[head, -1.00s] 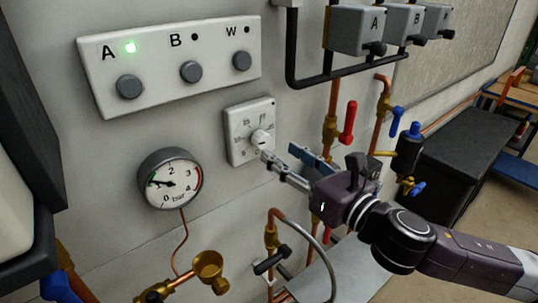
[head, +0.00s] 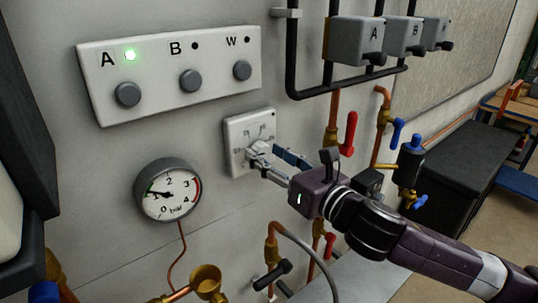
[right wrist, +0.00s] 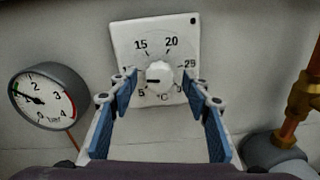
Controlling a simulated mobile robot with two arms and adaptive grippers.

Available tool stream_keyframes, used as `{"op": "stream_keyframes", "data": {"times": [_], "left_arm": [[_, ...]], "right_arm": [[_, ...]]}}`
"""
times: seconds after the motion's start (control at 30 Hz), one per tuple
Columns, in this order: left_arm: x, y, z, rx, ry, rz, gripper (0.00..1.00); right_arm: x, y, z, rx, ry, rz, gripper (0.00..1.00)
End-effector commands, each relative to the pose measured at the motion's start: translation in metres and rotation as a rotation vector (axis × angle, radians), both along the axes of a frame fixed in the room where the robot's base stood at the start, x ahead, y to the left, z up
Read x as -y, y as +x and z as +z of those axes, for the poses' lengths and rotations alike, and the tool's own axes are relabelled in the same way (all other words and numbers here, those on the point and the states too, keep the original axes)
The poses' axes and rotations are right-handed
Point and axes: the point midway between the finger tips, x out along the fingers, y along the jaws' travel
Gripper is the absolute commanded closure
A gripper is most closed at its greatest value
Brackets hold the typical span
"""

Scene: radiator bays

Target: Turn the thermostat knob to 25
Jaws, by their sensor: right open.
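The white thermostat plate (head: 237,150) is on the wall below the button panel. In the right wrist view, its round white knob (right wrist: 159,75) sits mid-plate, with a dark mark pointing left. The numbers 5, 15 and 20 show around it, and one at the right looks like 25. The left finger partly covers the left of the scale. My right gripper (right wrist: 160,78) is open, with its blue-padded fingers on either side of the knob. A gap shows on both sides. In the head view, the gripper (head: 268,160) partly hides the knob. My left gripper is not in view.
A pressure gauge (head: 168,190) is at the lower left of the thermostat. A panel with buttons A, B and W (head: 165,70) is above. A red valve lever (head: 350,133) and copper pipes stand close at right. A grey hose (head: 310,258) curves below.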

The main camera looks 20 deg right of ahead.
Motion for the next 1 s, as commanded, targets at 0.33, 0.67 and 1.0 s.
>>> {"op": "stream_keyframes", "data": {"times": [0.33,0.67,1.0], "left_arm": [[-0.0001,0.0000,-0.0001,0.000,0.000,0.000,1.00],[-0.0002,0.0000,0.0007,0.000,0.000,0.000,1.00],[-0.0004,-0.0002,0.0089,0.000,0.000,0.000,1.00]], "right_arm": [[0.0001,-0.0003,0.0000,0.000,0.001,0.000,0.83],[0.0002,-0.0002,0.0002,-0.004,0.012,0.000,0.98],[0.0002,0.0000,0.0012,-0.059,0.160,0.000,0.98]]}}
